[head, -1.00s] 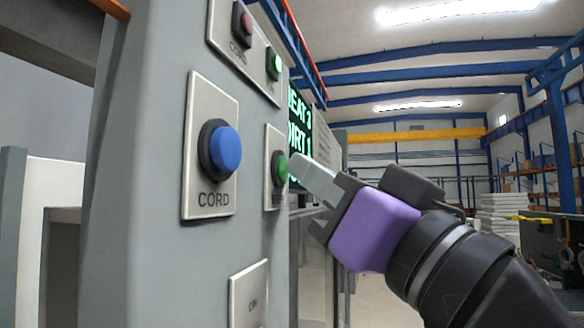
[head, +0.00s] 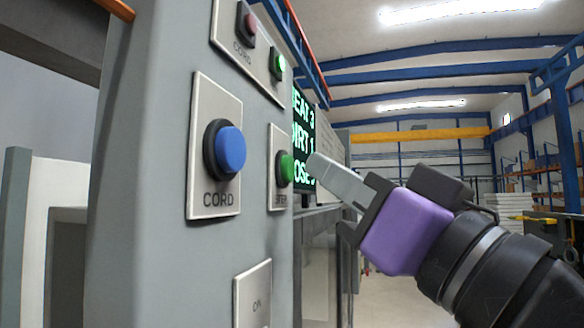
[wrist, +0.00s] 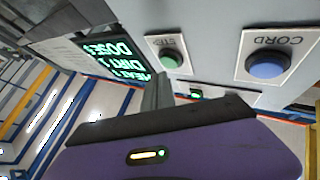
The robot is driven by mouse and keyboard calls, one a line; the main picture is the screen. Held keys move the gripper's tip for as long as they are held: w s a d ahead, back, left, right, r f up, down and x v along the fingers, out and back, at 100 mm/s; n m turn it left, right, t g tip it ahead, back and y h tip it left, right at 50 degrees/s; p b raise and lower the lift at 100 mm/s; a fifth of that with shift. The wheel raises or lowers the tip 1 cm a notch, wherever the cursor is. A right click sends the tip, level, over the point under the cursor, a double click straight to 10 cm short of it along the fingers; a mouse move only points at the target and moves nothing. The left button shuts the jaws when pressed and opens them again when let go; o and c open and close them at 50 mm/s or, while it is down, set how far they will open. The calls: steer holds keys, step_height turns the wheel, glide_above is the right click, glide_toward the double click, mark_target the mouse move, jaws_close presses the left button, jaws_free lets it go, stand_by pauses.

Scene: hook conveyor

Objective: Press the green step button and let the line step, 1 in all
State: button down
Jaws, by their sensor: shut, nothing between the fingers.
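The green step button (head: 285,168) sits on a pale plate on the side of the grey panel. It also shows in the wrist view (wrist: 171,61), and its plate label is partly readable. My gripper (head: 318,166) is shut and empty, its fingertips pointing toward the green button from the right. A small gap shows between the fingertips and the button in the head view. In the wrist view the closed fingers (wrist: 160,88) reach up just below the button, apart from it.
A large blue CORD button (head: 231,149) sits left of the green one. A screen with green text (head: 303,135) stands behind the fingertips. Another plate (head: 253,292) is below.

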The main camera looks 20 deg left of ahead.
steer(key=shift+d, duration=2.5)
steer(key=d+r+m+t+h, duration=0.1)
steer(key=d+r+m+t, duration=0.2)
steer(key=d+t, duration=0.15)
step_height(320, 180, down, 8)
steer(key=w+d+m+t+h, duration=0.3)
steer(key=t+h, duration=0.1)
steer(key=h, duration=0.1)
steer(key=s+d+f+h, duration=0.2)
steer(key=f, duration=0.6)
steer(key=s+d+f+m+h, duration=0.1)
steer(key=d+f+h, duration=0.2)
steer(key=f, duration=0.6)
steer(key=s+d+f+h, duration=0.2)
steer(key=f, duration=0.6)
steer(key=s+d+f+g+h, duration=0.2)
steer(key=s+d+f+g, duration=0.1)
steer(key=s+f, duration=1)
steer(key=s+d+f+g+h, duration=0.3)
steer(key=s+f+g, duration=0.3)
steer(key=s+f, duration=0.8)
steer(key=shift+s, duration=0.9)
